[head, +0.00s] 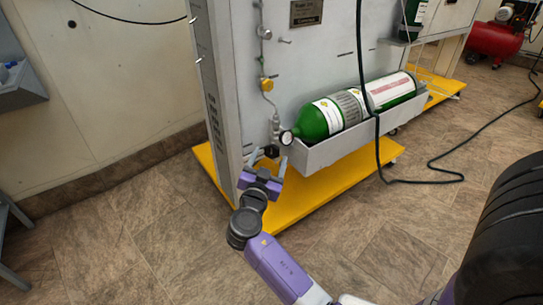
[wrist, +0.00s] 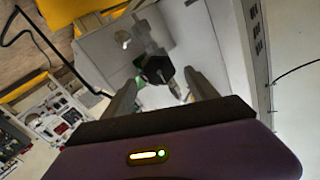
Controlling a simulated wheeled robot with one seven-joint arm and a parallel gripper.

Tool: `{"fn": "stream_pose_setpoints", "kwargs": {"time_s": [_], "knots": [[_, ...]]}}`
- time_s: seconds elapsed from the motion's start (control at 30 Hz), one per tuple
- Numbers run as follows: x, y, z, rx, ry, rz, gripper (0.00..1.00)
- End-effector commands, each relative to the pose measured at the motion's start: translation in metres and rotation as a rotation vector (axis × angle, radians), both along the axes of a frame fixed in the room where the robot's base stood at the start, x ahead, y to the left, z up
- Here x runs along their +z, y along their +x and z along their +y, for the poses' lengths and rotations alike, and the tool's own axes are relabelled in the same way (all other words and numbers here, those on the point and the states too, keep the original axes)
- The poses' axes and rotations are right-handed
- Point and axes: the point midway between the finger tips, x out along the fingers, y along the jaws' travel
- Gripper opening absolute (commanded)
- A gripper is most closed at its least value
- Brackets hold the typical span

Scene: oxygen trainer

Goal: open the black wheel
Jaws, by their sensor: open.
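The black wheel (head: 271,151) is a small dark knob on the valve at the neck end of a green cylinder (head: 335,114). In the wrist view the black wheel (wrist: 158,68) shows as a dark, faceted knob in front of the fingers. My gripper (head: 268,163) is open, just below and in front of the wheel in the head view. In the wrist view its fingers (wrist: 160,82) stand apart on either side of the wheel. No contact with it shows, and the exact depth gap is hard to tell.
A round gauge (head: 286,137) sits right beside the wheel. The cylinder lies in a grey tray (head: 335,147) on a panel with a yellow base (head: 310,190). A grey post (head: 216,90) stands close at left. A dark hose (head: 377,140) hangs in front of the tray.

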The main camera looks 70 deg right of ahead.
Motion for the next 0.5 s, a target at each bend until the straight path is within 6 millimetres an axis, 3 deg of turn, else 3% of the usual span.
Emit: {"fn": "stream_pose_setpoints", "kwargs": {"time_s": [0.2, 0.5], "knots": [[-0.001, 0.005, -0.025, 0.0, 0.0, 0.0, 0.67], [0.0, 0.006, -0.031, 0.002, 0.0, 0.002, 0.67]]}}
